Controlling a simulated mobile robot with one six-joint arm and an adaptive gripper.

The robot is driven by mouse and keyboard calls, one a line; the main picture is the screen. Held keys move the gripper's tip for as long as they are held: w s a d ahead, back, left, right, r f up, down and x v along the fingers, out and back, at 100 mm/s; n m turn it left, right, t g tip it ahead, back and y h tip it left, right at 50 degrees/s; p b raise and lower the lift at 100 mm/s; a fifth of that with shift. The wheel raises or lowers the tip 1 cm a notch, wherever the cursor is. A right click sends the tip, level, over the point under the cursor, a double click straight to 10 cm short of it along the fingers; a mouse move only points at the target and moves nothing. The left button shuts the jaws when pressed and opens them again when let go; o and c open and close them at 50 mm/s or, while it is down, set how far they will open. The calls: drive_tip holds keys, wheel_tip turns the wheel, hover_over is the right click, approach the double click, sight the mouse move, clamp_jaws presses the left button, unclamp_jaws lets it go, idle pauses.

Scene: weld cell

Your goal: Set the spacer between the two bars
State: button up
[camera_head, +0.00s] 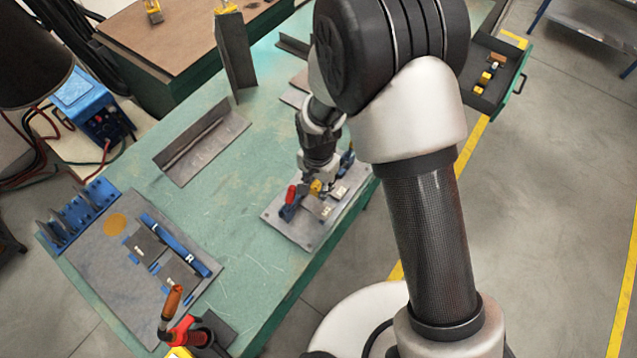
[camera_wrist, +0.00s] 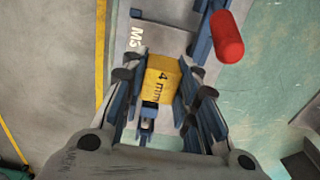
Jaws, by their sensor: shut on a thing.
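My gripper (camera_head: 316,190) is low over the grey fixture plate (camera_head: 285,222) at the near edge of the green table. In the wrist view its fingers (camera_wrist: 163,88) are shut on a yellow spacer (camera_wrist: 161,76) marked "4 mm". The spacer also shows as a small yellow patch in the head view (camera_head: 316,185). A grey bar (camera_wrist: 155,38) with a white "M5" mark lies just beyond the spacer in the wrist view. The fingers hide much of the space around the spacer. I cannot tell whether it touches the bars or sits between them.
A red-handled clamp (camera_head: 291,194) stands on the plate close to my gripper; its red handle (camera_wrist: 227,36) shows near the fingers. An angle piece (camera_head: 200,140) lies farther left. A board with blue parts (camera_head: 120,262) lies at lower left. The table between is mostly clear.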

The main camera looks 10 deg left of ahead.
drive_tip(key=shift+f+b, duration=1.25)
drive_tip(key=shift+f, duration=0.6)
drive_tip(key=shift+f+b, duration=0.45)
drive_tip(key=shift+f, duration=0.15)
drive_tip(key=o, duration=1.1)
wheel_tip(320, 180, up, 12)
drive_tip(key=shift+r, duration=0.1)
